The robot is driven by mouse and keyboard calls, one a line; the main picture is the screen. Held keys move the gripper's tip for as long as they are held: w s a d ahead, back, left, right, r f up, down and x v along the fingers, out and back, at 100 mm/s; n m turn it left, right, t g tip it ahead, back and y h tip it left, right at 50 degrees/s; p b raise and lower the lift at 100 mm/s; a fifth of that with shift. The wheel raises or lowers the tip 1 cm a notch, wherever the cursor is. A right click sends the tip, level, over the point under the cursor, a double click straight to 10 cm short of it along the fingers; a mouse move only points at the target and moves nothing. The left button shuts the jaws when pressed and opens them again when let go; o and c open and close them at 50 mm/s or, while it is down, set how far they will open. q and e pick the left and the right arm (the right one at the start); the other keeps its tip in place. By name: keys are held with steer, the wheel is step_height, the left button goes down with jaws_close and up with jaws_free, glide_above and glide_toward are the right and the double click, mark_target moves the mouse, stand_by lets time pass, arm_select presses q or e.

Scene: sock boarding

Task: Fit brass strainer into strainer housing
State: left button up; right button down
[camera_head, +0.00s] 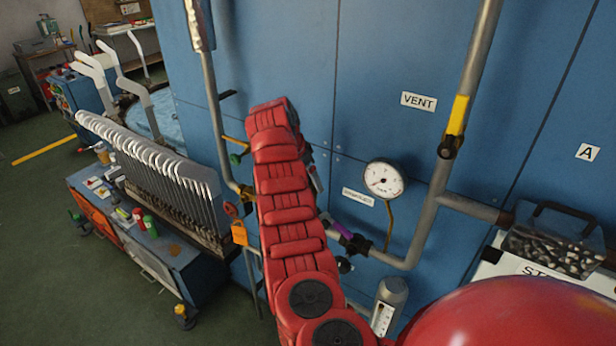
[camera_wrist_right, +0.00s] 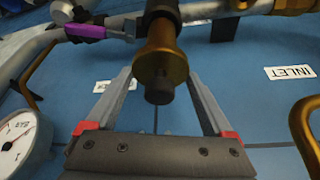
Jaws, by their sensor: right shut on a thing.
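In the right wrist view my right gripper (camera_wrist_right: 160,78) is shut, with its two grey fingers on either side of a brass-coloured cylinder with a dark end, which looks like the brass strainer (camera_wrist_right: 159,63). The cylinder's upper end meets a dark fitting (camera_wrist_right: 161,10) on the pipe, perhaps the strainer housing. I cannot tell whether it sits inside that fitting or in front of it. In the head view my red right arm hides the cylinder and the fitting, and only a little of the right gripper (camera_head: 314,172) shows beside the arm. My left gripper is not in view.
A purple-handled valve (camera_head: 343,229) and a pressure gauge (camera_head: 384,179) are right of my arm. The purple handle (camera_wrist_right: 86,31) also shows in the wrist view. Grey pipes run along the blue wall panel (camera_head: 300,60). A bench with a rack (camera_head: 160,170) stands left.

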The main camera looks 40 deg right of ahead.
steer(key=shift+s, duration=0.1)
stand_by(0.6)
steer(key=shift+b, duration=0.35)
steer(key=shift+b, duration=0.45)
stand_by(0.9)
steer(key=shift+f+b, duration=2.8)
steer(key=shift+f, duration=1.15)
steer(key=shift+r, duration=0.15)
steer(key=shift+r+p, duration=1.3)
steer(key=shift+r, duration=2.2)
